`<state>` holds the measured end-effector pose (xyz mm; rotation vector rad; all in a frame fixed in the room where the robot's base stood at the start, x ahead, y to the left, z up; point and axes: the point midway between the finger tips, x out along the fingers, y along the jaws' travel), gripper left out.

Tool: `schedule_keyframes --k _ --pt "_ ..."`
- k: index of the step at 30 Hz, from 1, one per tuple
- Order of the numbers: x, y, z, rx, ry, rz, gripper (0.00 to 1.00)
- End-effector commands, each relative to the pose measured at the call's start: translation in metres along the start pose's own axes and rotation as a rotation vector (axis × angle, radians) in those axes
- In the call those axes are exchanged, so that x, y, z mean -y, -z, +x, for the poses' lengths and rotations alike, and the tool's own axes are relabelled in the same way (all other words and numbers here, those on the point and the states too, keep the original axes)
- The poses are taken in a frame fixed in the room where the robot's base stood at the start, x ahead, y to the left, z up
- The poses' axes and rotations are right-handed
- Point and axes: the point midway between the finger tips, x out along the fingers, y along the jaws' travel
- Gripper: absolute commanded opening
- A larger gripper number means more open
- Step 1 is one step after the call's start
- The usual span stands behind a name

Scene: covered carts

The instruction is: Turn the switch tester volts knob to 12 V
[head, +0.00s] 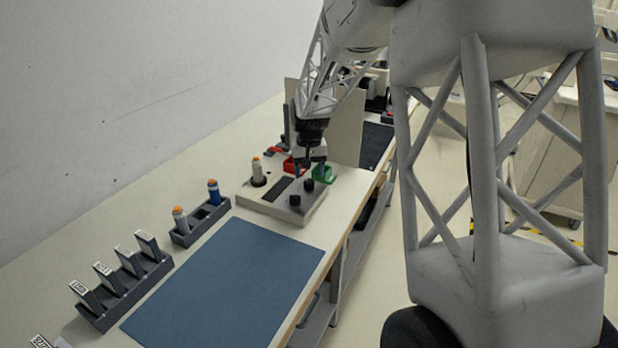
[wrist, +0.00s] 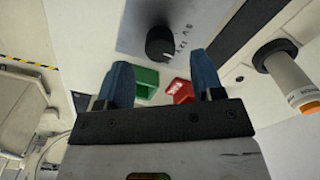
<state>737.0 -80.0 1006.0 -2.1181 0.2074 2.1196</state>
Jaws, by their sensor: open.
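The switch tester (head: 265,208) is a light box on the bench with a dark slot and two black knobs: one nearer the front (head: 294,200), one farther back (head: 308,185). I cannot tell in the head view which is the volts knob. My gripper (head: 311,174) hangs over the tester's far side, close to the farther knob.
A grey cylinder with an orange top (head: 257,174) stands in the tester. Red (head: 292,165) and green (head: 324,174) bins sit close behind. A dark rack (head: 200,222) holds two more cylinders; another rack (head: 122,292) holds labelled pieces. The blue mat (head: 228,285) is clear.

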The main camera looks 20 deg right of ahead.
Motion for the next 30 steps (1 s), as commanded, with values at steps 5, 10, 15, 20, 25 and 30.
schedule_keyframes --k 5,10,15,20,25,30 --pt "0.000 0.000 -0.023 -0.002 0.000 0.000 0.61" --pt "0.000 0.000 -0.037 -0.002 0.000 0.000 0.61" --pt "0.000 0.000 -0.042 -0.001 0.000 0.000 0.61" --pt "0.000 0.000 -0.042 -0.001 0.000 0.000 0.61" --pt "0.000 0.000 -0.042 -0.001 0.000 0.000 0.61" --pt "0.000 -0.002 -0.044 -0.003 0.000 -0.001 0.61"
